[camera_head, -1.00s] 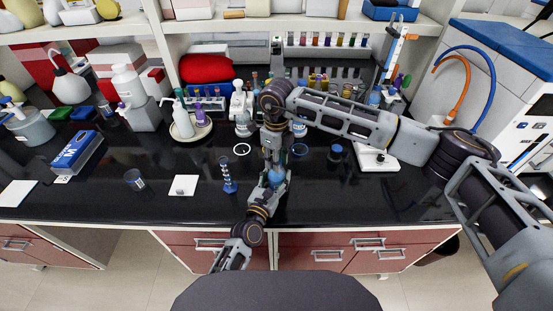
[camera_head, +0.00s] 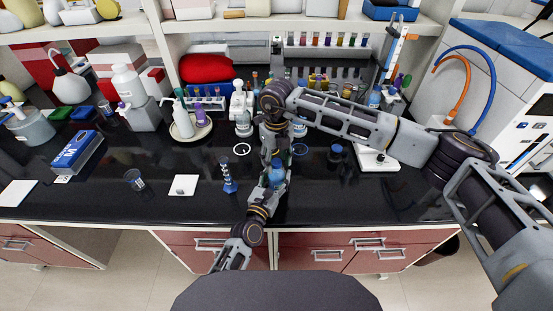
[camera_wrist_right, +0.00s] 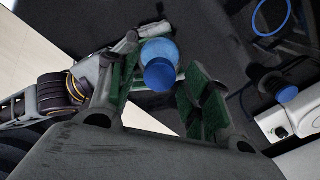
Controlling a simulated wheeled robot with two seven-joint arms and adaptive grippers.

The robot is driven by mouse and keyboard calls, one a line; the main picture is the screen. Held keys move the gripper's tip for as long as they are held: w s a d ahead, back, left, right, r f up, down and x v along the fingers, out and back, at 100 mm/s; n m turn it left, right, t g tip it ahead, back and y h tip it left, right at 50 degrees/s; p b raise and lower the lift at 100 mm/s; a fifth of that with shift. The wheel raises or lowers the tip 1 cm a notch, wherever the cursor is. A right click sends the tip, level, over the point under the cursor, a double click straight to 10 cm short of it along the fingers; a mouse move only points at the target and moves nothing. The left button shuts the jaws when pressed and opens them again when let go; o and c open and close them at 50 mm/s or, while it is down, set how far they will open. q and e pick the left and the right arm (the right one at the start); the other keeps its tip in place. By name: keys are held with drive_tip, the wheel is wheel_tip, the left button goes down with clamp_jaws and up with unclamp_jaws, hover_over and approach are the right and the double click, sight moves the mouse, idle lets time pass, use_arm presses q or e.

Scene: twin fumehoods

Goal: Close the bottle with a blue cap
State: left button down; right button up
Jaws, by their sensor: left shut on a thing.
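The bottle with blue contents (camera_head: 276,174) is held upright above the front of the black bench. My left gripper (camera_head: 272,189), coming up from below, is shut on it. In the right wrist view the blue cap (camera_wrist_right: 160,74) shows as a darker disc over the lighter blue round bottle (camera_wrist_right: 161,49). The cap appears to be on the bottle's mouth; how tightly it sits cannot be told. My right gripper (camera_head: 277,158) points down over the bottle. In its wrist view its green-padded fingers (camera_wrist_right: 158,84) are apart, on either side of the cap.
A blue ring (camera_head: 300,149) and a dark jar with blue lid (camera_head: 336,150) lie right of the grippers. A white ring (camera_head: 242,149) and a small blue cylinder (camera_head: 228,178) are to the left. Racks and bottles fill the back.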

drive_tip(key=shift+r, duration=2.25)
drive_tip(key=shift+r, duration=0.1)
